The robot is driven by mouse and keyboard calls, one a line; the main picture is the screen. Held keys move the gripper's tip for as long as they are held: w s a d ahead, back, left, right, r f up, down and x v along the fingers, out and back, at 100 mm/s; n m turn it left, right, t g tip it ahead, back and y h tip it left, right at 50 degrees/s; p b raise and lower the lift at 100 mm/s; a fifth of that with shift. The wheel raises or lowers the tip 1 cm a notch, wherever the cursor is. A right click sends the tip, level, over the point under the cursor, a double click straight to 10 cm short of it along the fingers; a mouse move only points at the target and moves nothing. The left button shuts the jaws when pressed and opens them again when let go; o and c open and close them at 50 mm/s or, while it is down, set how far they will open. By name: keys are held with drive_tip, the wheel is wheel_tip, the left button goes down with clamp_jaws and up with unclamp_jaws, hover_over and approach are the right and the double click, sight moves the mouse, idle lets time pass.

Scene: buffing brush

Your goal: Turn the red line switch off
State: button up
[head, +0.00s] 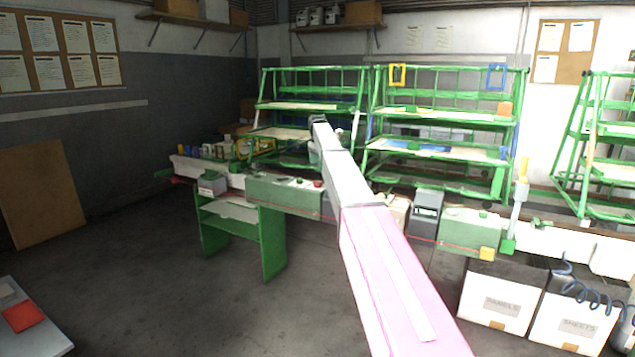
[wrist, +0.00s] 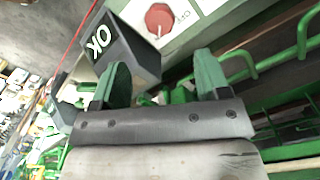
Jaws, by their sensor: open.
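The red switch (wrist: 159,20) is a round red knob on a white plate at the top of the wrist view. An "OFF" label (wrist: 182,16) is printed beside it. Which way the knob points is hard to tell. My gripper (wrist: 160,72) has two green fingers, spread apart with nothing between them. The knob lies beyond the fingertips, apart from them. In the head view a small red knob (head: 318,184) shows on a green box, just left of my arm; I cannot tell if it is the same one. My arm hides the fingers there.
A dark block marked "OK" (wrist: 118,50) stands close by the left finger. Green rails (wrist: 238,62) lie to the right. The head view shows a bench line, green racks (head: 445,110) behind, white boxes (head: 497,298) at right and open floor (head: 150,290) at left.

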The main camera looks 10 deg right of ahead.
sight(318, 182)
wheel_tip(318, 182, down, 10)
idle(0.4)
drive_tip(key=c, duration=0.9)
